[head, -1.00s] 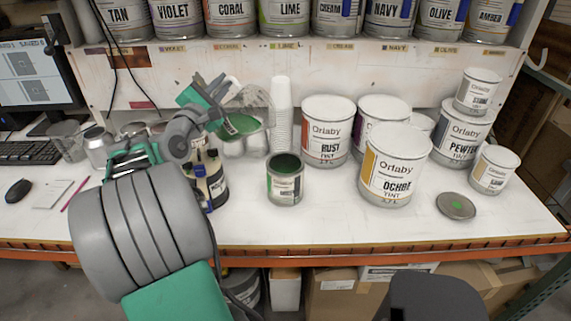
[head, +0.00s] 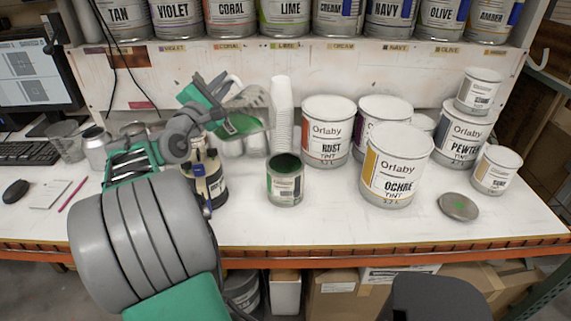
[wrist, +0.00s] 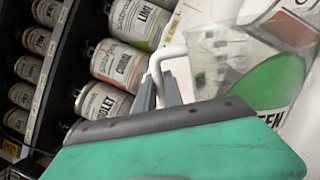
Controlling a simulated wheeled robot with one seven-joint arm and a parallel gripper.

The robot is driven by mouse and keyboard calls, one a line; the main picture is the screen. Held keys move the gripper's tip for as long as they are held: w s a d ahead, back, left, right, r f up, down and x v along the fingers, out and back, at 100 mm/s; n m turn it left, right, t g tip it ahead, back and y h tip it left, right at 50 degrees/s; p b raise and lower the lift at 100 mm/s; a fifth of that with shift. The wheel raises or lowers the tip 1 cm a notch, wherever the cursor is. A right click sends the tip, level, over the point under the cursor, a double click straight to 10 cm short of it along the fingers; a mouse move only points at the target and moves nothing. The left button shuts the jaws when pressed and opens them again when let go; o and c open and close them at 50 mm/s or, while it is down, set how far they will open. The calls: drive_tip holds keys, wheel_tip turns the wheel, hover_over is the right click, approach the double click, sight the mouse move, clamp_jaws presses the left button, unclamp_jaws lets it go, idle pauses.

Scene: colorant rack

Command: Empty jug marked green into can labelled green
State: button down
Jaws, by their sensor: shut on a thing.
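The clear jug (head: 256,100) is in my gripper (head: 228,84), tilted, above the table and up and to the left of the open can. A green patch shows on it; I cannot tell label from liquid in the head view. In the wrist view the jug (wrist: 222,55) carries a green area with letters ending "EEN". My gripper (wrist: 165,92) is shut on its white handle (wrist: 160,60). The open can (head: 285,186) stands upright on the table with dark green inside and a green-banded label too small to read. No stream shows between them.
A stack of white cups (head: 282,110) stands close behind the can. The rust can (head: 327,135) and ochre can (head: 395,170) stand to the right. A lid with a green mark (head: 458,206) lies at the right.

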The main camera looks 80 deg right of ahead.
sight(236, 109)
drive_tip(key=shift+s+a+f+m+b, duration=0.15)
drive_tip(key=shift+s+m+b, duration=0.3)
drive_tip(key=shift+b, duration=0.6)
drive_tip(key=shift+s+a+f+m+b, duration=0.1)
drive_tip(key=shift+s+f+m+b, duration=0.3)
drive_tip(key=shift+b, duration=0.6)
drive_tip(key=shift+s+a+r+m+g+b, duration=0.15)
drive_tip(key=shift+s+m+g+b, duration=0.2)
drive_tip(key=shift+m+b, duration=0.35)
drive_tip(key=shift+s+a+r+m+g+b, duration=0.2)
drive_tip(key=shift+s+m+b, duration=0.25)
drive_tip(key=shift+b, duration=0.45)
idle(3.3)
drive_tip(key=shift+s+d+f+b, duration=0.1)
drive_tip(key=shift+s+f+b, duration=0.15)
drive_tip(key=shift+s+b, duration=0.15)
idle(0.6)
